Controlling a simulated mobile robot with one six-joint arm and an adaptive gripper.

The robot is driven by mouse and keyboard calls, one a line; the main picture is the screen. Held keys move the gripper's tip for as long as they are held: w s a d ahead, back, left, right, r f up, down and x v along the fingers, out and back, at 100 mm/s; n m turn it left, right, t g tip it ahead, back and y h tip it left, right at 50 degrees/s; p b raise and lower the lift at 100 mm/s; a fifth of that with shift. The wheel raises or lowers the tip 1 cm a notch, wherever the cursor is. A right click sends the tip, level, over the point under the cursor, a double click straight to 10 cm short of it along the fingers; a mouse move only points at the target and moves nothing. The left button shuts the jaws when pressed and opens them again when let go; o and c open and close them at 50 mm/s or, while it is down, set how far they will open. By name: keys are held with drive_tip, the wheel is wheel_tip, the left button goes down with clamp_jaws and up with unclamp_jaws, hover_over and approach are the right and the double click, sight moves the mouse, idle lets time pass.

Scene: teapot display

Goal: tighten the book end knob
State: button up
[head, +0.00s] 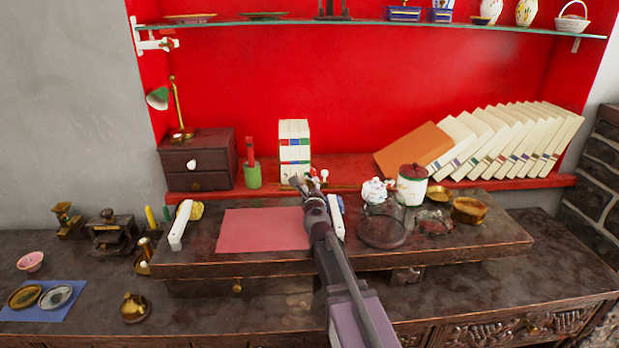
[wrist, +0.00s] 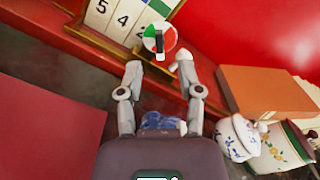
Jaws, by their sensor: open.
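The knob (wrist: 160,40) is a round dial with green, white and red sectors and a dark bar across it, seen in the wrist view at the top centre. It sits at the lower edge of a brass-framed stand with white numbered panels (wrist: 122,22). In the head view the white stand with coloured bands (head: 294,135) is on the red ledge, and the knob is too small to make out clearly beside my gripper. My gripper (wrist: 158,74) is open and empty. Its fingertips lie just below the knob, one on each side, with no clear contact.
An orange book (head: 412,150) and leaning white books (head: 500,140) stand at right. A pink mat (head: 262,230) lies left. A green cup (head: 252,175) stands left of the stand.

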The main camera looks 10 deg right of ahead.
sight(309, 176)
drive_tip(key=shift+w+d, duration=0.15)
drive_tip(key=shift+w, duration=1.3)
drive_tip(key=shift+w+d, duration=0.15)
drive_tip(key=shift+w, duration=1.3)
clamp_jaws()
